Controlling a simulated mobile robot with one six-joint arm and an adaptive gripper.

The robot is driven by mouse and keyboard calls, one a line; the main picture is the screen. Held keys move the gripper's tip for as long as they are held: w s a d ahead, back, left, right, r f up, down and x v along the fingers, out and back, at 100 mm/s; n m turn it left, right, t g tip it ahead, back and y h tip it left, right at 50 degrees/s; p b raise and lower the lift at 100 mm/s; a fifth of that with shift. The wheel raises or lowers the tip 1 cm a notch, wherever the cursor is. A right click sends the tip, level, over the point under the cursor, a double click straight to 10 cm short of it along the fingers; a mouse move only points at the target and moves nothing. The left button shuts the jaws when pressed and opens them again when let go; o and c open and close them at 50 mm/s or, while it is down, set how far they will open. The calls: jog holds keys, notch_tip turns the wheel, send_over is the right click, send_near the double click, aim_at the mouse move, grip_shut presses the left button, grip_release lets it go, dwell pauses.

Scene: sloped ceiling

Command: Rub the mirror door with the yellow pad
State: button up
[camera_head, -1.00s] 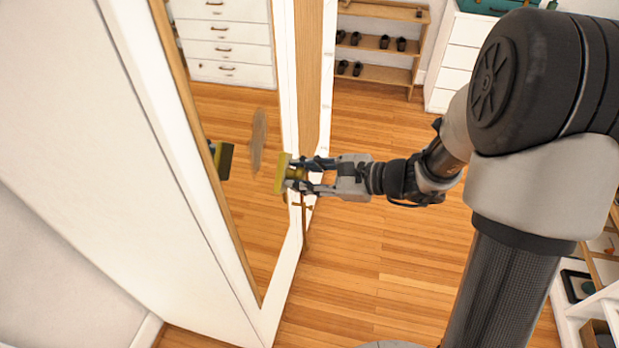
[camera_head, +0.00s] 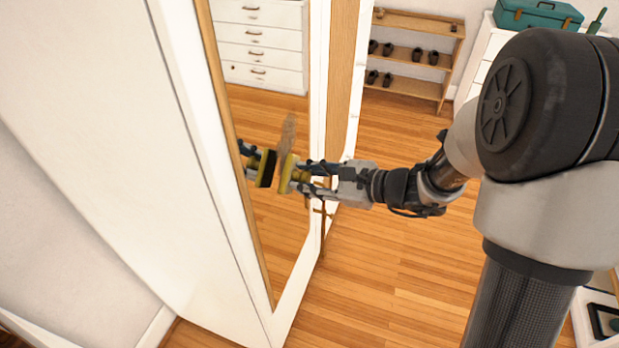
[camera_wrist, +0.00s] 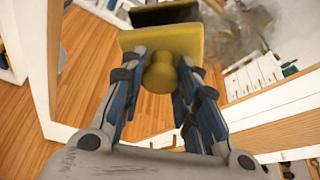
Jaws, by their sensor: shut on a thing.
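The mirror door (camera_head: 279,232) stands on the left in the head view, with a tall glass panel in a white frame. A grey-brown smudge (camera_head: 288,132) marks the glass; it also shows at the upper right in the wrist view (camera_wrist: 232,32). My gripper (camera_head: 304,176) is shut on the round knob of the yellow pad (camera_head: 285,174). The pad (camera_wrist: 162,42) faces the glass, just below the smudge in the head view. Its reflection shows close behind it, with a narrow gap between the two.
A brass-coloured handle (camera_head: 322,212) is on the door's edge below my gripper. A wooden shoe rack (camera_head: 412,55) and a white drawer unit (camera_head: 482,62) with a green toolbox (camera_head: 538,14) stand at the back. The wooden floor (camera_head: 400,265) right of the door is clear.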

aim_at(292, 165)
jog(key=shift+w+a+b, duration=0.15)
jog(key=shift+w+a, duration=0.1)
jog(key=shift+a, duration=0.3)
jog(key=shift+w+a+b, duration=0.15)
jog(key=shift+w+a, duration=0.05)
jog(key=shift+a, duration=0.35)
dwell(0.3)
jog(key=shift+w+d+r+p, duration=0.2)
jog(key=shift+w+d, duration=0.45)
jog(key=shift+w, duration=1.15)
jog(key=shift+w+d+f+p, duration=0.2)
jog(key=shift+w+d, duration=0.45)
jog(key=shift+w, duration=1.15)
jog(key=shift+w+d+r+p, duration=0.1)
jog(key=shift+w+d+p, duration=0.4)
jog(key=shift+w, duration=1.3)
